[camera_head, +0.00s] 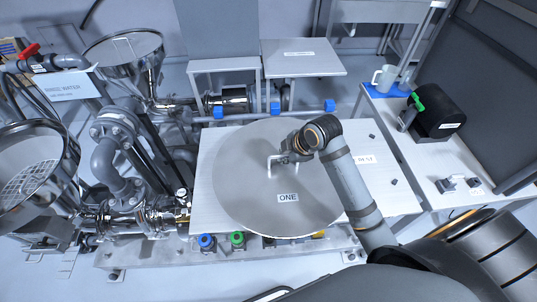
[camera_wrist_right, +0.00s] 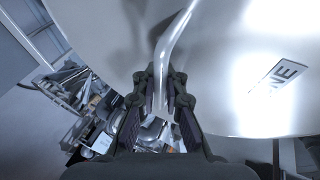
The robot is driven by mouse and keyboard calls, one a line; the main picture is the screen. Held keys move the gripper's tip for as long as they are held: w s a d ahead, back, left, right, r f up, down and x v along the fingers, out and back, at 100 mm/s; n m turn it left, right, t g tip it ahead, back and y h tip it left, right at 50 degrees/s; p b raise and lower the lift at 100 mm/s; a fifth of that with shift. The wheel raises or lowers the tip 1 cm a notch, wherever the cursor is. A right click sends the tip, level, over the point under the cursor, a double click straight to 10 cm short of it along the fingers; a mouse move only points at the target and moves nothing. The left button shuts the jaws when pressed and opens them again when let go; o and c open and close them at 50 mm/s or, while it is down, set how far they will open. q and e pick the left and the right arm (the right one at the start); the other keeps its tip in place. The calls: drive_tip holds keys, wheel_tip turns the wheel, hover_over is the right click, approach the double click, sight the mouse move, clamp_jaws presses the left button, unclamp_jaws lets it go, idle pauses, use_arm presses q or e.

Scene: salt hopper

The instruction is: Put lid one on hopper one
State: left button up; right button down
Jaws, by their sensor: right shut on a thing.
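Lid one is a large round grey disc (camera_head: 250,200) with a label reading "ONE" (camera_head: 288,198). In the head view it covers much of the pale work table. I cannot tell how far it is above the table. My right gripper (camera_head: 284,160) is at the lid's centre, shut on its bent bar handle. In the right wrist view the handle (camera_wrist_right: 172,50) runs between the fingers (camera_wrist_right: 162,105), with the lid's shiny face (camera_wrist_right: 225,60) around it. Two open round hoppers stand at the left: a near one (camera_head: 32,165) and a far one (camera_head: 125,48). No number shows on either. My left gripper is out of view.
Metal pipes and valves (camera_head: 118,160) stand between the near hopper and the table (camera_head: 205,190). A "RINSE WATER" sign (camera_head: 66,88) is at the left. Blue and green knobs (camera_head: 237,239) line the table's front. A side bench (camera_head: 420,150) holds a mug (camera_head: 384,78) and a black box (camera_head: 440,110).

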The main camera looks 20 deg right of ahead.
drive_tip(key=shift+s+d+r, duration=0.25)
drive_tip(key=shift+s, duration=0.15)
drive_tip(key=shift+s+d+r, duration=0.2)
drive_tip(key=shift+s, duration=0.2)
drive_tip(key=shift+s+r, duration=0.2)
drive_tip(key=shift+s, duration=0.1)
